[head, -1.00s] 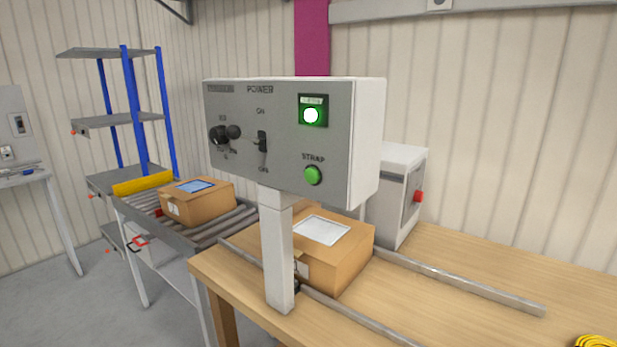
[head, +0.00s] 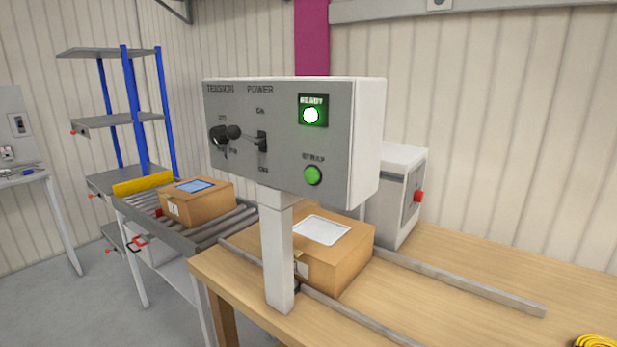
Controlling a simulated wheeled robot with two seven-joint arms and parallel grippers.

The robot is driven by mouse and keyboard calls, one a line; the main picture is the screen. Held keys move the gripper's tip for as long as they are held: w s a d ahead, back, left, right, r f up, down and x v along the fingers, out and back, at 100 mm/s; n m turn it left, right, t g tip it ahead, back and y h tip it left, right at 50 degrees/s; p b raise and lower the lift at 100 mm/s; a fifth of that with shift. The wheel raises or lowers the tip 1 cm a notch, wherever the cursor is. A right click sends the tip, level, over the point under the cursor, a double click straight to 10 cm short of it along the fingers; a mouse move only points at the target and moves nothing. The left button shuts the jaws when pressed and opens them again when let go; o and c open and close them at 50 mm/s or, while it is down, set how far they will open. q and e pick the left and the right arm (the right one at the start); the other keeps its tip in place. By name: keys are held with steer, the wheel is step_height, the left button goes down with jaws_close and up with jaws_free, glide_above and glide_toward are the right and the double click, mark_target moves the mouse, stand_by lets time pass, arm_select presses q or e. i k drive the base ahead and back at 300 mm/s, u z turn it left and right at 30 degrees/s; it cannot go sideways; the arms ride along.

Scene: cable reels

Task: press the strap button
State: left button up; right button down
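The green strap button (head: 313,175) is a round button at the lower right of the grey control panel (head: 340,150), under a label reading STRAP. Above it the READY lamp (head: 311,115) glows bright green-white. To the left are the power switch (head: 262,141) and the black tension knob (head: 219,135). The panel stands on a white post (head: 279,260) on the wooden table. Neither of my grippers is in view, and nothing touches the button.
A cardboard box (head: 345,262) sits behind the post on the wooden table (head: 470,325), beside metal rails (head: 455,283). A grey machine with a red knob (head: 418,196) stands behind. Another box (head: 198,206) rests on the roller conveyor (head: 225,228) at left. Space in front of the panel is clear.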

mark_target(311, 175)
steer(key=z, duration=3.35)
steer(key=k, duration=2.2)
steer(key=u, duration=2.2)
steer(key=i, duration=0.5)
steer(key=z, duration=0.1)
